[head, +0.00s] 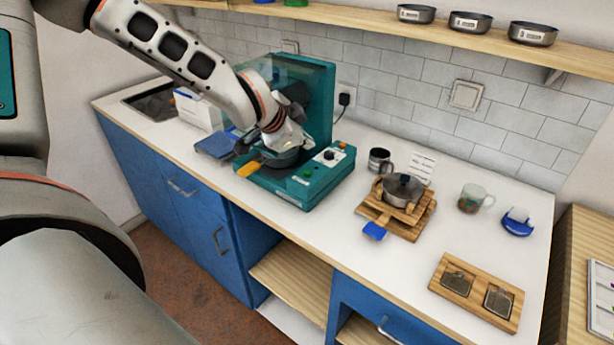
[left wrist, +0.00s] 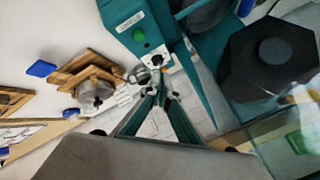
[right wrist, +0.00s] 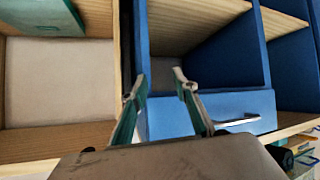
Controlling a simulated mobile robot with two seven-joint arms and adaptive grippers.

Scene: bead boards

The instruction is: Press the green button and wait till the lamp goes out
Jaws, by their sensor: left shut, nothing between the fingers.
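A teal press machine (head: 285,185) stands on the white counter, its lid raised. Its front panel bears a green button (head: 307,179), a black knob (head: 329,155) and a small orange lamp (head: 341,146); I cannot tell surely whether the lamp is lit. My left gripper (head: 297,141) is over the machine, behind the button in the head view. The left wrist view shows the shut, empty fingers (left wrist: 158,88) beyond the green button (left wrist: 139,35), near the orange lamp (left wrist: 165,69), apart from the button. My right gripper (right wrist: 157,88) is open and empty, facing the blue cabinet shelves.
A pot (head: 404,188) sits on wooden boards right of the machine, with a steel mug (head: 379,160) behind. A glass mug (head: 471,199), a blue holder (head: 517,222) and a wooden tray (head: 445,290) stand farther right. A wall shelf (head: 380,22) runs above.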

